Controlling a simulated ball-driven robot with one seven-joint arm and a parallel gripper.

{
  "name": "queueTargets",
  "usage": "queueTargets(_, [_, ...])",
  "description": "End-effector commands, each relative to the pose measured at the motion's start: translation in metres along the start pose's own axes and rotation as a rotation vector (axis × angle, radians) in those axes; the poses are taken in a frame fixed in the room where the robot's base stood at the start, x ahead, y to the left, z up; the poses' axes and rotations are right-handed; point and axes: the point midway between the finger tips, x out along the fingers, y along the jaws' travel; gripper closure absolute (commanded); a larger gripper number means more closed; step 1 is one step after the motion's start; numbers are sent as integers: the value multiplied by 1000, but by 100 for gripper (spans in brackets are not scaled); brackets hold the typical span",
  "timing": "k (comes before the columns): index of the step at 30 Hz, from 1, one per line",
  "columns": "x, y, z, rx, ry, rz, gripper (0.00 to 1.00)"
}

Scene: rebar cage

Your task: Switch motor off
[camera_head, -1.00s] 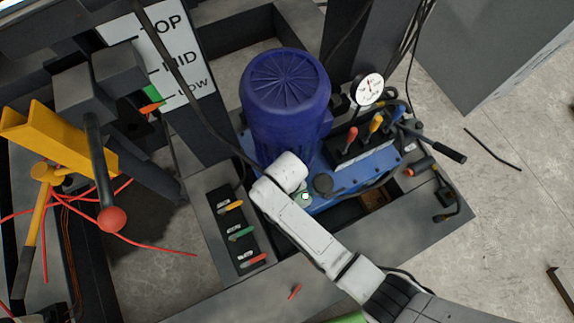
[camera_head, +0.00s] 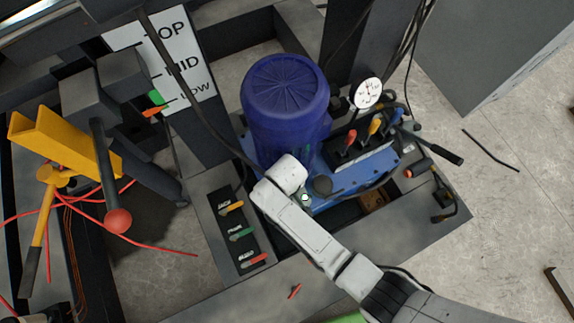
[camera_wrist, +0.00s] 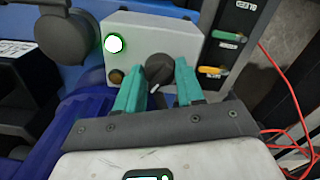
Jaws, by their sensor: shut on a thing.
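The blue motor (camera_head: 284,100) stands upright on its blue base in the head view. In the wrist view, a light grey switch box (camera_wrist: 180,36) carries a dark round knob (camera_wrist: 159,68), a lit white button ringed in green (camera_wrist: 114,44) and a brownish, unlit round button (camera_wrist: 116,77). My gripper (camera_wrist: 159,85) has teal fingers on both sides of the knob and is shut on it. In the head view my white arm hides the gripper and most of the box. Only the lit button (camera_head: 305,198) shows beside the arm.
A panel with yellow, green and red levers (camera_head: 240,232) lies left of my arm. A black valve block (camera_head: 362,139) with coloured levers and a gauge (camera_head: 368,93) stand right of the motor. A yellow bracket (camera_head: 62,145) and loose red cables (camera_head: 150,245) are at left.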

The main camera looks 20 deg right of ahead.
Motion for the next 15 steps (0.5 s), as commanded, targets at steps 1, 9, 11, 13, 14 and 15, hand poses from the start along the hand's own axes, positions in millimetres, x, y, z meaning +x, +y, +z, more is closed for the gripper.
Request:
queueTargets(1, [-2, 1, 1, -43, -2, 0, 93])
queueTargets(9, [-2, 0, 0, -301, -2, 0, 93])
queueTargets(11, [-2, 1, 0, -357, -1, 0, 93])
queueTargets(13, [-2, 1, 0, -423, -1, 0, 93])
queueTargets(14, [-2, 0, 0, -452, -1, 0, 93])
queueTargets(15, [-2, 0, 0, -491, -2, 0, 93])
